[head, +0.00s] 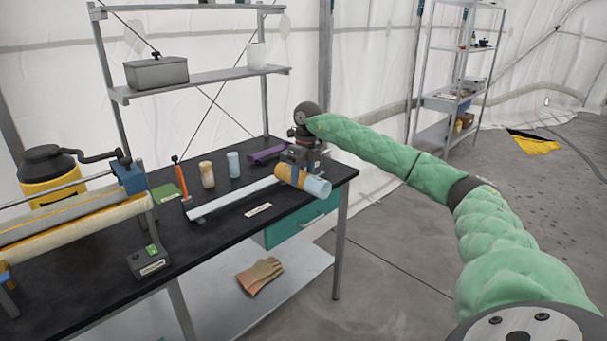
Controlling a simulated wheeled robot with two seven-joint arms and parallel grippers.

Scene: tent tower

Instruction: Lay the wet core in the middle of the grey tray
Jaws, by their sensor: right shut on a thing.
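My right gripper (299,175) is shut on a core (318,187), a short cylinder that looks tan on its left part and pale blue on its right part. The fingers hide its middle. The core is held near the right end of the black bench; I cannot tell whether it touches anything below. The grey tray (228,201) is a long, narrow, light channel lying on the bench. Its middle is bare, and its right end reaches close to the held core. My left gripper is not in view.
A tan cylinder (207,174), a pale blue cylinder (233,164) and a purple piece (267,155) stand or lie behind the tray. An orange upright tool (181,177) is near its left end. A label (258,210) lies in front.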

